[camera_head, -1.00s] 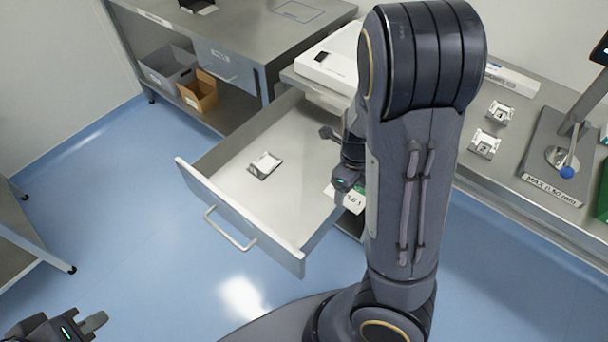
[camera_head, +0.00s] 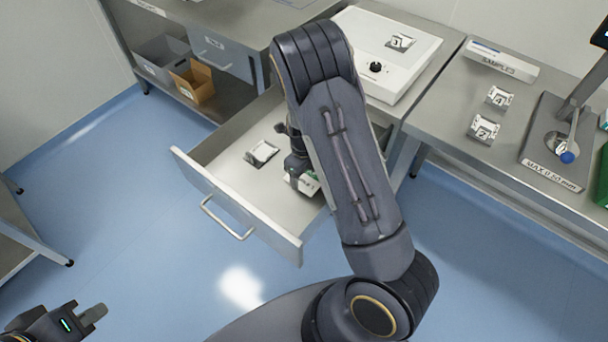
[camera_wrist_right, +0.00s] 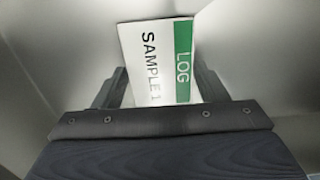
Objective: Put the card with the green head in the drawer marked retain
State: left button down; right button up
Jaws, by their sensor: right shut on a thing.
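The card with the green head (camera_wrist_right: 183,62) reads "LOG" and "SAMPLE 1" in the right wrist view. My right gripper (camera_wrist_right: 160,80) is shut on it. Whether the card touches the drawer floor cannot be told. No marking on this drawer is readable. My left gripper (camera_head: 85,319) is at the lower left, away from the drawer; its jaw opening is unclear.
A small white sample piece (camera_head: 262,152) lies inside the drawer, left of my right gripper. A white device (camera_head: 400,62) stands on the bench behind. Sample pieces (camera_head: 484,129) and a gauge stand (camera_head: 550,150) are at the right. The drawer's left half has free room.

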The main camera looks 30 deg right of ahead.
jog(key=shift+f, duration=0.6)
jog(key=shift+f, duration=0.15)
jog(key=o, duration=0.9)
jog(key=shift+o, duration=0.2)
